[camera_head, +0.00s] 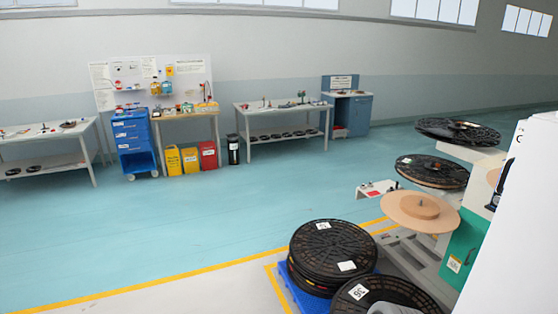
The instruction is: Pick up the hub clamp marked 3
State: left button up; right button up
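I cannot make out a hub clamp marked 3; the small parts on the distant benches are too small to read. Small dark and red items stand on the middle bench (285,110). Small parts also lie on the left bench (30,136) and on the bench with the pegboard (190,113). A small white shelf (362,192) at the machine holds a red item and a dark one. Neither of my grippers shows in this view.
Stacked black reels (330,250) on a blue pallet (303,296) stand close in front. A machine with black reels (432,170) and a tan disc (420,207) fills the right. A blue drawer cart (133,140) and coloured bins stand by the benches. The teal floor (150,220) between is clear.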

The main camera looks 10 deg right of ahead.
aim_at(458, 126)
jog(key=i, duration=7.3)
jog(key=z, duration=2.55)
jog(key=i, duration=2)
jog(key=z, duration=1.55)
